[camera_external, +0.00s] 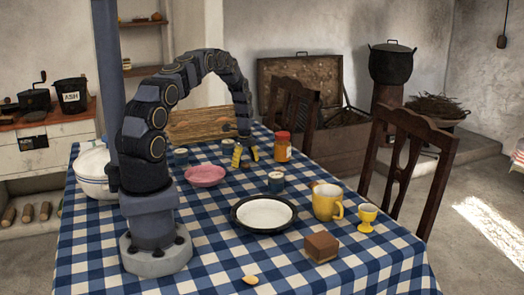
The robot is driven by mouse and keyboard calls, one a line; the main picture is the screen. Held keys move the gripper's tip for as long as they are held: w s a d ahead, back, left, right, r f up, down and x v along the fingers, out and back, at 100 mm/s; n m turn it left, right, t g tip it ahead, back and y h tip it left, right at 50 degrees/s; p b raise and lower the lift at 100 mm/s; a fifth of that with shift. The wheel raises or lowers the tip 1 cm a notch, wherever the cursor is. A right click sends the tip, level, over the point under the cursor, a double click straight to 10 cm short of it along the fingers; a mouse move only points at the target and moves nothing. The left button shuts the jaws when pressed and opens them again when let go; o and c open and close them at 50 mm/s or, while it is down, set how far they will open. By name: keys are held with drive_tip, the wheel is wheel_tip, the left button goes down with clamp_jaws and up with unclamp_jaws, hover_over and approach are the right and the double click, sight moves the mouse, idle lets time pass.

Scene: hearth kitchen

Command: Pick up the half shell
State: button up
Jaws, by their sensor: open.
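A small tan, rounded piece that looks like the half shell (250,280) lies on the checked cloth near the front edge of the table. Its exact form is too small to tell. My gripper (245,154) points down at the far side of the table, well behind that piece. Its yellow fingers are apart. A small brown thing shows just below the fingers, too small to make out. I see nothing held.
The checked table (210,265) holds a black-rimmed plate (265,212), yellow mug (327,202), yellow egg cup (367,217), brown box (321,247), pink bowl (205,175) and red-lidded jar (282,147). Cloth around the tan piece is clear. Chairs stand along the right side.

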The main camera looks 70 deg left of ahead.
drive_tip(key=c, duration=0.8)
drive_tip(key=shift+r, duration=0.15)
drive_tip(key=shift+r, duration=0.2)
wheel_tip(320, 180, up, 2)
drive_tip(key=shift+r, duration=0.2)
drive_tip(key=s+d+r, duration=0.9)
drive_tip(key=d+r, duration=0.1)
drive_tip(key=shift+s, duration=0.35)
